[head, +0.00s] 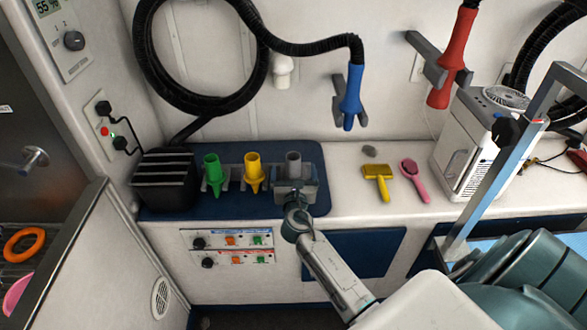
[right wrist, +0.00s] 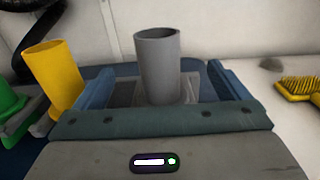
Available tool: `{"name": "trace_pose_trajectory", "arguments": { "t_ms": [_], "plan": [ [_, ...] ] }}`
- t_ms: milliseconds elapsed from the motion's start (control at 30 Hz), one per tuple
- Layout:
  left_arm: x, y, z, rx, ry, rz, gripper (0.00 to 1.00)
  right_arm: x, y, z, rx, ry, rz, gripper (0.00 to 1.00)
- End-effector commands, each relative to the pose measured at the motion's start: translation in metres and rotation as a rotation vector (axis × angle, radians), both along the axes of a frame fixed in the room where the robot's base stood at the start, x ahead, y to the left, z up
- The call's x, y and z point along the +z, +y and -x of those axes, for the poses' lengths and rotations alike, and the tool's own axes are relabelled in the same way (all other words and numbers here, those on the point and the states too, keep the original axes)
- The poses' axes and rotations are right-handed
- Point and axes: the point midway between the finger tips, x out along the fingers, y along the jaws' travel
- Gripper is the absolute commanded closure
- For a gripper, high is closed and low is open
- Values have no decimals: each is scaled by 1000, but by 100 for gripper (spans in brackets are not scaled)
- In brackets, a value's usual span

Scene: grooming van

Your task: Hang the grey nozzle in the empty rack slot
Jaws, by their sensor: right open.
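The grey nozzle (head: 293,162) stands upright at the right end of the row on the blue mat (head: 233,203). In the right wrist view the grey nozzle (right wrist: 157,65) is upright, with a flat grey holder plate (right wrist: 192,88) around its lower part. My right gripper (head: 294,182) is open, with one finger on each side of the nozzle and visible gaps to it. The gripper hides the nozzle's lower end and most of its slot in the head view. The green nozzle (head: 213,172) and yellow nozzle (head: 254,170) stand upright in holders to the left. My left gripper is out of view.
A black ribbed box (head: 165,180) stands left of the green nozzle. A yellow brush (head: 378,181) and a pink brush (head: 414,178) lie to the right. Blue (head: 349,98) and red (head: 452,58) dryer nozzles hang above on wall brackets. A white appliance (head: 470,145) stands farther right.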

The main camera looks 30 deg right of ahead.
Motion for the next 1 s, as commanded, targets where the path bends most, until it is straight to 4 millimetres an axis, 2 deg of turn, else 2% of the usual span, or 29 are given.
{"name": "trace_pose_trajectory", "arguments": {
  "t_ms": [1000],
  "plan": [
    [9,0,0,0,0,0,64,0,27,44,0,0,-1,5]
  ]
}}
